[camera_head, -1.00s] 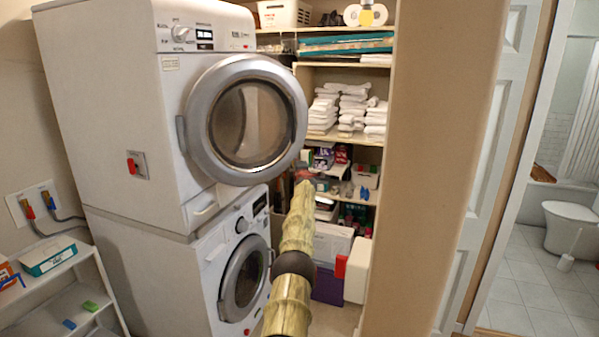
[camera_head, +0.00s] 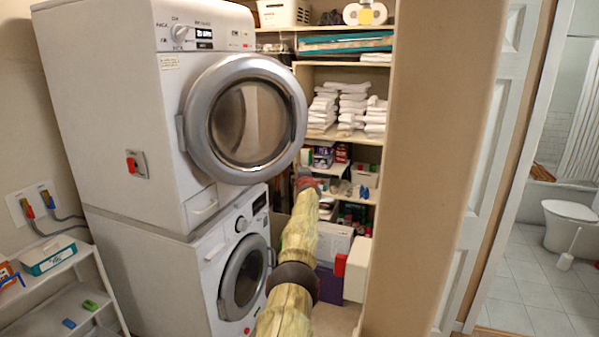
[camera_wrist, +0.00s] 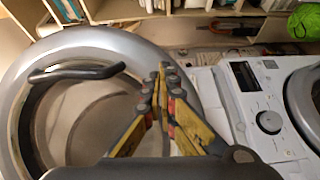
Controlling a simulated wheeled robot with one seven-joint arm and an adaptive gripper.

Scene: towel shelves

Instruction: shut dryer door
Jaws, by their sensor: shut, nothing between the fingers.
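The dryer is the upper white machine (camera_head: 120,100), stacked on a second white front-loader (camera_head: 215,275). Its round grey-rimmed door (camera_head: 205,150) stands ajar, hinged on the left, with its right edge out past the body. In the wrist view the dryer door (camera_wrist: 105,42) fills the left side, with a dark handle (camera_wrist: 75,72) on it. My gripper (camera_wrist: 165,75) is shut and empty, in front of the door's rim in that view; I cannot tell whether it touches. In the head view my arm reaches up to just below the door's right edge; the fingers are not clear there.
The lower machine's panel and knob (camera_wrist: 268,121) lie right of my gripper in the wrist view. Shelves with white towels (camera_head: 350,108) stand behind. A beige wall edge (camera_head: 425,160) is close on the right. A small white shelf (camera_head: 70,285) stands at lower left.

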